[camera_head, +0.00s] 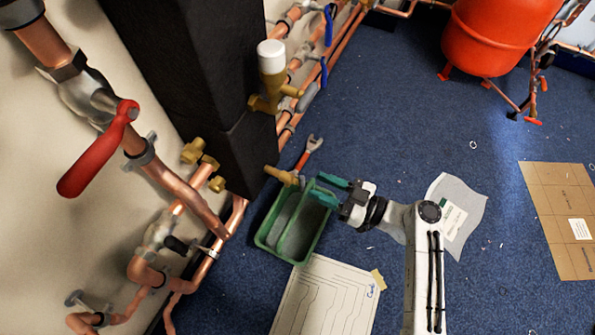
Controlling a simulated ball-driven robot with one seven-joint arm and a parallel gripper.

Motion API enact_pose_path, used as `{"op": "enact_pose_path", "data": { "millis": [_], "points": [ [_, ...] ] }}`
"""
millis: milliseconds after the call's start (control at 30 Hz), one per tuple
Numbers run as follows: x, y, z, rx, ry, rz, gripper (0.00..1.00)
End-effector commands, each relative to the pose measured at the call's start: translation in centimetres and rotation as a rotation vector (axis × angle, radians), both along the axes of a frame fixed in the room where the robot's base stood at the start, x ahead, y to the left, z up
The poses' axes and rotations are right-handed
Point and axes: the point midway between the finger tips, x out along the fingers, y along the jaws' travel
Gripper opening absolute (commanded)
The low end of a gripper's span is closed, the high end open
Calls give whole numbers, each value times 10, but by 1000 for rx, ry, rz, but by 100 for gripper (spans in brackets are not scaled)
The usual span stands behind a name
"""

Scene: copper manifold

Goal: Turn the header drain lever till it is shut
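A large red lever (100,150) sits on a ball valve (85,100) on the copper pipe at the left, slanting down and left. A short black-handled lever (178,244) is on a smaller valve lower down. A brass spout (284,176) sticks out over a green tray (262,240). No label shows which lever is the header drain's. My gripper (321,189) has green fingertips and is open and empty, with a gap between them. In the picture it overlaps the tray's upper right end, just right of the spout, and is well apart from the red and black levers.
A dark column (200,75) stands between the left pipes and the pipes with blue levers (324,72). A wrench (307,152), white board (325,297), paper sheet (455,212) and cardboard (560,215) lie on blue carpet. A red tank (495,40) stands at the back. Carpet on the right is mostly clear.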

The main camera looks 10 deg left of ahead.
Motion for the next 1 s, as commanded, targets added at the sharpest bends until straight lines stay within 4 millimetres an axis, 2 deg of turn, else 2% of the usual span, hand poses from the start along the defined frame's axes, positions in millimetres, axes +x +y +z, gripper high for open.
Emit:
{"op": "enact_pose_path", "data": {
  "millis": [33,200,400,833,1000],
  "points": [
    [3,11,-2,1,-1,4,40],
    [14,40,-2,0,-1,3,40],
    [22,62,-2,-1,1,2,40],
    [25,70,0,-2,1,0,40],
    [25,70,0,-2,1,0,24]
  ]
}}
